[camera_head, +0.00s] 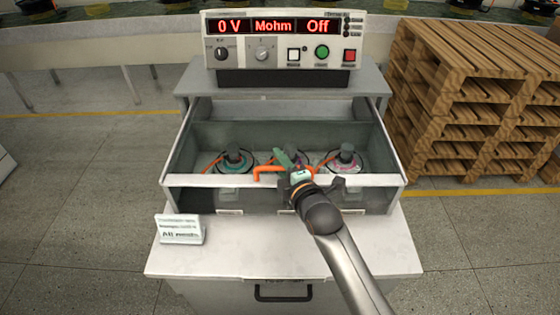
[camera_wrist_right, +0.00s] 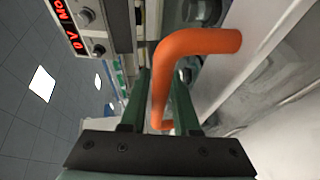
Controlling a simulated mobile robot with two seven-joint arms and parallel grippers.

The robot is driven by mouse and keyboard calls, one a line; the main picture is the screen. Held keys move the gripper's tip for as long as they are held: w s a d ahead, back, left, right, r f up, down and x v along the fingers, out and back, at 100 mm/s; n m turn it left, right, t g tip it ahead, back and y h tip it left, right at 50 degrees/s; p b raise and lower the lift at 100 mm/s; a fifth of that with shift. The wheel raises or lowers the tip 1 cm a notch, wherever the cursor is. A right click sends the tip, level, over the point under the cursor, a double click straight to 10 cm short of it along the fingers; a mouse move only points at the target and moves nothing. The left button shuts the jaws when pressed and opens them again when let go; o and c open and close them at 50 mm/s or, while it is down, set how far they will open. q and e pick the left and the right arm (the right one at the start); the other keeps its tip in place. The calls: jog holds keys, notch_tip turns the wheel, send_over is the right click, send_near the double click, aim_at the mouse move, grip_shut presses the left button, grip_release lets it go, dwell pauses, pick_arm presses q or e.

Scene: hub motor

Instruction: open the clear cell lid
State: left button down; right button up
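The clear cell lid (camera_head: 188,190) is a see-through box cover at the front of the grey bench cell, with an orange handle (camera_head: 268,169) along its front top edge. My right gripper (camera_head: 288,160) is at the handle's right part. In the right wrist view the orange handle (camera_wrist_right: 160,88) runs between the two green fingers (camera_wrist_right: 160,100). The fingers look open around it, with narrow gaps at the sides. The right end of the handle is partly hidden by the gripper in the head view. My left gripper is not in view.
A small sign (camera_head: 180,230) stands at the front left of the bench. Wooden pallets (camera_head: 480,100) are stacked at right.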

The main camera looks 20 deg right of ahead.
grip_shut()
dwell(1.4)
